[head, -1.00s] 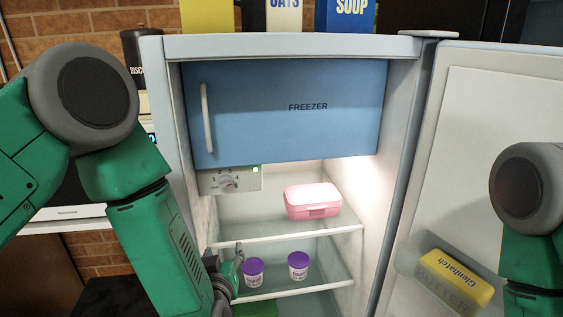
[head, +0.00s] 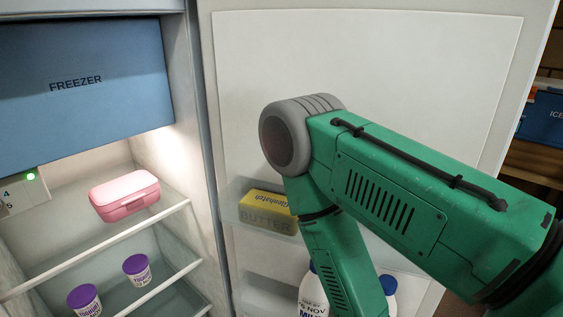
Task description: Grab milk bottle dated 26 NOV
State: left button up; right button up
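Two milk bottles show low in the open fridge door. One white bottle (head: 310,297) has a dark-lettered label with "NOV" and part of "MILK". Its day number is partly cut off, and I cannot read it surely. A second bottle with a blue cap (head: 388,285) stands to its right, mostly behind my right arm, its date hidden. My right arm crosses in front of the door, and its forearm runs down between and over the bottles. My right gripper is below the picture edge. My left arm and gripper are out of view.
The fridge door (head: 370,60) stands open at the right. Its upper shelf holds a yellow butter pack (head: 268,212). Inside the fridge are a pink box (head: 124,195) and two purple-lidded yogurt pots (head: 137,270) (head: 84,300). The blue freezer door (head: 80,90) is shut.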

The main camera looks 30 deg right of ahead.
aim_at(313, 301)
jog(key=z, duration=1.1)
jog(key=k+j+z, duration=0.2)
jog(key=j+z, duration=0.25)
jog(key=k+j+z, duration=0.25)
jog(key=z, duration=0.15)
